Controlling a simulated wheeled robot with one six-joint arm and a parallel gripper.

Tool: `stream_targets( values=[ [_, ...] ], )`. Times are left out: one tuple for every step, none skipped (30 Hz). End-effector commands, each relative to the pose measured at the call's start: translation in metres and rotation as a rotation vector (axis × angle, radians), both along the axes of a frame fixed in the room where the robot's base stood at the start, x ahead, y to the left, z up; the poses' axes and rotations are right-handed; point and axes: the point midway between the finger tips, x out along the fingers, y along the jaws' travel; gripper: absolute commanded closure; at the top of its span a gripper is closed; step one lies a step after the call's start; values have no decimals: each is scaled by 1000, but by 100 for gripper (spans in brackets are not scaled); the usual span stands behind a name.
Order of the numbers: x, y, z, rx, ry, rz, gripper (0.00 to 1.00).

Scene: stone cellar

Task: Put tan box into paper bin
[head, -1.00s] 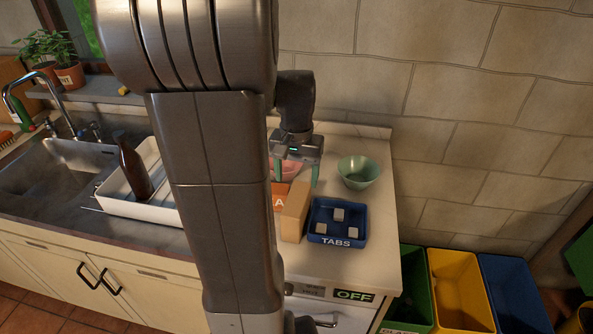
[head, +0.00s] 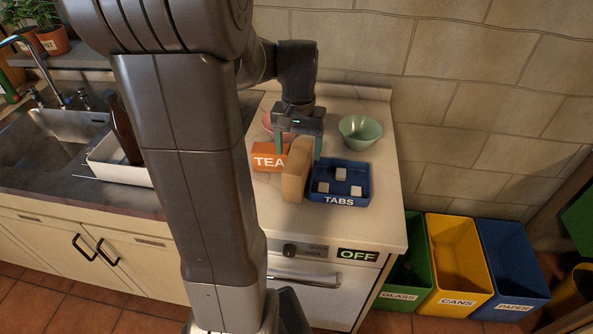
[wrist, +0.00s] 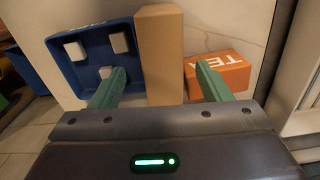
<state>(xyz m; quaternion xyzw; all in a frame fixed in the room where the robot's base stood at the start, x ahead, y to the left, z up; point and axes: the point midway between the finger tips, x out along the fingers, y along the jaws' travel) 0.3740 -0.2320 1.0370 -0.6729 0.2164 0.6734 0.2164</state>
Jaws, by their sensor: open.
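The tan box (head: 297,170) stands upright on the counter, between the orange tea box and the blue tabs tray. My gripper (head: 297,150) is open just above and behind it, with its green fingers pointing down. In the wrist view the tan box (wrist: 161,55) lies ahead of the gap between the open fingers (wrist: 160,85), one finger toward each side; I cannot tell whether they touch it. The blue paper bin (head: 508,265) stands on the floor at the right, open and labelled PAPER.
The orange tea box (head: 268,161) and blue tabs tray (head: 336,192) with white tablets flank the tan box closely. The yellow cans bin (head: 457,262) and green glass bin (head: 407,285) are beside the paper bin.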

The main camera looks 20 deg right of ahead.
Motion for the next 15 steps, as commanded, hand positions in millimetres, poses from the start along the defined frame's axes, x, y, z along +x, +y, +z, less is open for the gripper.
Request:
stream_targets(
  values=[
    [0,0,-5,1,1,0,29],
    [0,0,-7,1,1,0,29],
    [0,0,-9,1,2,0,29],
    [0,0,-10,1,2,0,29],
    [0,0,-12,1,2,0,29],
    [1,0,-15,1,2,0,29],
    [2,0,-18,1,2,0,29],
    [3,0,-21,1,3,0,29],
    [4,-1,-27,2,4,0,29],
    [5,-1,-31,2,4,0,29],
    [6,-1,-35,2,4,0,29],
    [7,-1,-40,2,5,0,29],
    [8,-1,-45,2,4,0,29],
    [7,-1,-49,2,4,0,29],
    [8,-2,-54,1,3,0,29]
  ],
)
